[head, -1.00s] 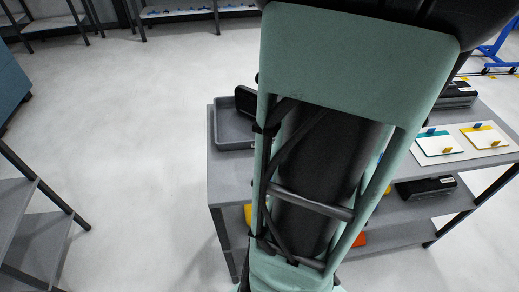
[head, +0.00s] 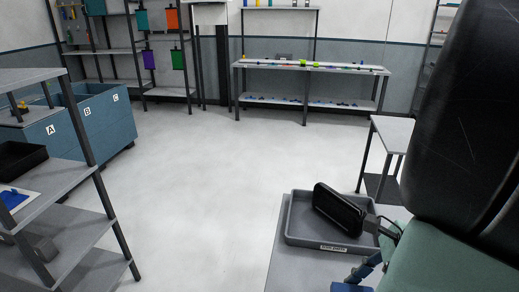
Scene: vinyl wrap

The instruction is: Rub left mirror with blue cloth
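A black, rounded, mirror-like part (head: 339,208) stands tilted in a shallow grey tray (head: 310,243) at the lower right. Its reflective face cannot be made out, and I cannot tell whether it is the left mirror. A small blue piece (head: 350,287) shows at the bottom edge beside my arm; it is too cut off to tell if it is the blue cloth. Another blue item (head: 12,198) lies on a white sheet on the left shelf.
Blue bins (head: 92,121) marked A, B and C stand at the left behind a grey shelf rack (head: 75,236). A long workbench (head: 310,67) stands along the back wall. A small side table (head: 393,132) is behind the tray. The middle floor is clear.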

